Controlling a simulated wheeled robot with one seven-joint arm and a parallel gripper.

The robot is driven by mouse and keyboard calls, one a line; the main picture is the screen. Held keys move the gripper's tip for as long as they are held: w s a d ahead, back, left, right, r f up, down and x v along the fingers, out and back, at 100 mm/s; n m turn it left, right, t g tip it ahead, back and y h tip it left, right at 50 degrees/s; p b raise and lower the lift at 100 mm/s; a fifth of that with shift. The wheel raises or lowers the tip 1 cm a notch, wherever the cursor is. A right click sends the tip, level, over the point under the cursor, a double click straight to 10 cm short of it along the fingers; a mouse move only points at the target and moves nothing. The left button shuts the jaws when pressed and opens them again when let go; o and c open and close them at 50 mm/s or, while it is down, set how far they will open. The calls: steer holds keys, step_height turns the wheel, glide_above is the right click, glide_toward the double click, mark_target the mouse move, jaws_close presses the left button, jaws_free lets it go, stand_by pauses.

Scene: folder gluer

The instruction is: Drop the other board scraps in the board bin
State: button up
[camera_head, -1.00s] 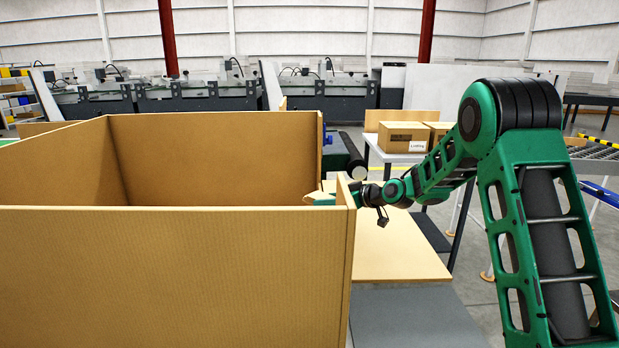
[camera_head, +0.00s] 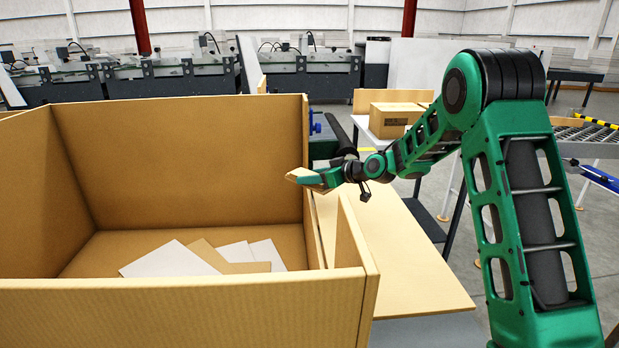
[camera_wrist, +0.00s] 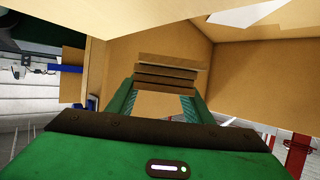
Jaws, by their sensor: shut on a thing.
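The board bin (camera_head: 180,310) is a big open brown cardboard box on the left of the head view. Several flat scraps, white (camera_head: 172,260) and brown (camera_head: 215,257), lie on its floor. My gripper (camera_head: 303,178) is at the bin's right side, near the notch between its walls. It is shut on a brown board scrap (camera_head: 302,173), whose pale edge shows at the fingertips. In the wrist view, the brown scrap (camera_wrist: 165,104) lies between the green fingers, with the bin's walls (camera_wrist: 255,75) beyond. Part of the scrap is hidden by my fingers.
A tan board-topped table (camera_head: 425,255) stands right of the bin. Behind it a white table carries a cardboard carton (camera_head: 393,120). A roller conveyor (camera_head: 590,135) is at the far right, and grey machines (camera_head: 170,85) line the back.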

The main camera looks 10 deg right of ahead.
steer(key=a+f, duration=0.3)
steer(key=a, duration=1.3)
steer(key=shift+w, duration=0.2)
steer(key=o, duration=1.1)
steer(key=v, duration=1)
steer(key=shift+s+d, duration=0.15)
steer(key=shift+d, duration=0.1)
steer(key=shift+r, duration=0.1)
